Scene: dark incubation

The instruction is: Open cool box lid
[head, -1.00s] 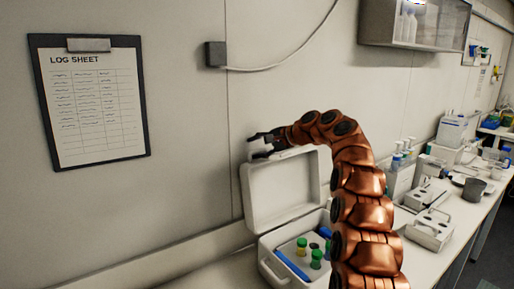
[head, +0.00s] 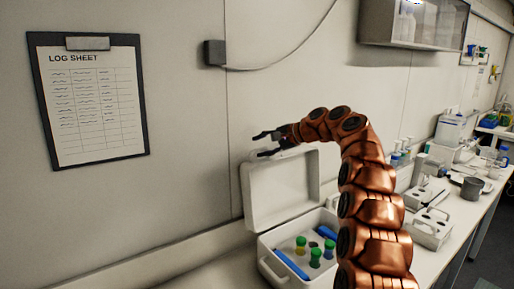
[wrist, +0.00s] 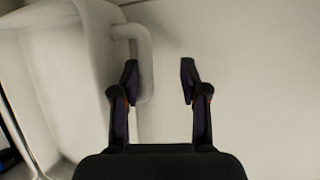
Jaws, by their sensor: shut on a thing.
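The white cool box (head: 283,268) stands on the bench with its lid (head: 280,188) raised to roughly upright near the wall. My gripper (head: 266,146) is at the lid's top edge, pointing left. In the wrist view, the dark fingertips (wrist: 160,82) are apart with pale wall in the gap. The lid's white handle (wrist: 142,48) passes behind the left finger and shows at the left of the gap. The right finger is clear of it. Whether any part is gripped is not clear. Green-capped tubes (head: 316,256) and blue packs (head: 291,264) lie inside the box.
A log sheet clipboard (head: 95,110) hangs on the wall at left. A grey wall box (head: 214,53) with a cable is above the lid. White racks (head: 430,230) and a grey cup (head: 472,188) stand on the bench to the right. Free wall lies left of my gripper.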

